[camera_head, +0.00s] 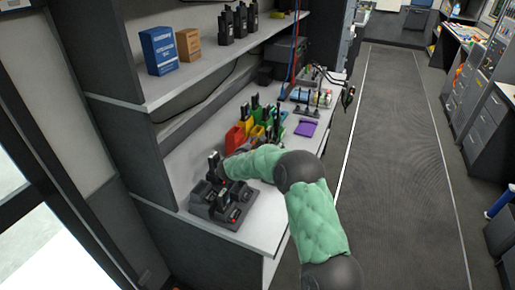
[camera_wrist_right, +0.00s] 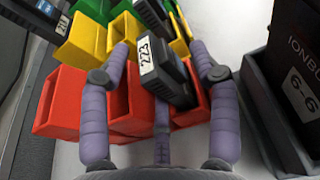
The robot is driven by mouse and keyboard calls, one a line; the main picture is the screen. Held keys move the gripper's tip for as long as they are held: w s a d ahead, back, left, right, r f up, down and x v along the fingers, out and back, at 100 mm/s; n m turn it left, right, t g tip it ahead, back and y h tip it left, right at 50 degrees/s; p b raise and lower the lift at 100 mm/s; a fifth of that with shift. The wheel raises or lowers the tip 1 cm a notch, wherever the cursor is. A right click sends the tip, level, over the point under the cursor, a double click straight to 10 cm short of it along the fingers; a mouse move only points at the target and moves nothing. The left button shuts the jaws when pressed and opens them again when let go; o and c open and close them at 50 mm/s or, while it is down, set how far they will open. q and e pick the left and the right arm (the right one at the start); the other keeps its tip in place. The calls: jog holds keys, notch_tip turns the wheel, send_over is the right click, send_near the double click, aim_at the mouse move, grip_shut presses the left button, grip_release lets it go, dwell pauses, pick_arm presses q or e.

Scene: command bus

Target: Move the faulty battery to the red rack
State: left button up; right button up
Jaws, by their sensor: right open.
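A black battery or handset labelled 223 (camera_wrist_right: 160,62) stands between my open right gripper's purple fingers (camera_wrist_right: 160,48) in the right wrist view. I cannot tell whether they touch it or what its lower end rests in. Red racks (camera_wrist_right: 62,100) lie behind and beside the fingers, with yellow racks (camera_wrist_right: 85,45) and green racks (camera_wrist_right: 88,18) beyond. In the head view, the red rack (camera_head: 235,137) is just beyond my green-covered right arm, whose gripper is over the bench near the black charging dock (camera_head: 222,203). Which battery is faulty is not clear. My left gripper is out of view.
A dark unit with printed lettering (camera_wrist_right: 290,85) stands close to the right finger. A shelf (camera_head: 200,75) overhangs the bench's left side, carrying a blue box (camera_head: 159,50), an orange box (camera_head: 188,44) and black radios. A purple item (camera_head: 305,129) lies farther along. The aisle at right is clear.

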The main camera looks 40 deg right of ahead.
jog(key=v, duration=1.2)
jog(key=shift+r, duration=0.1)
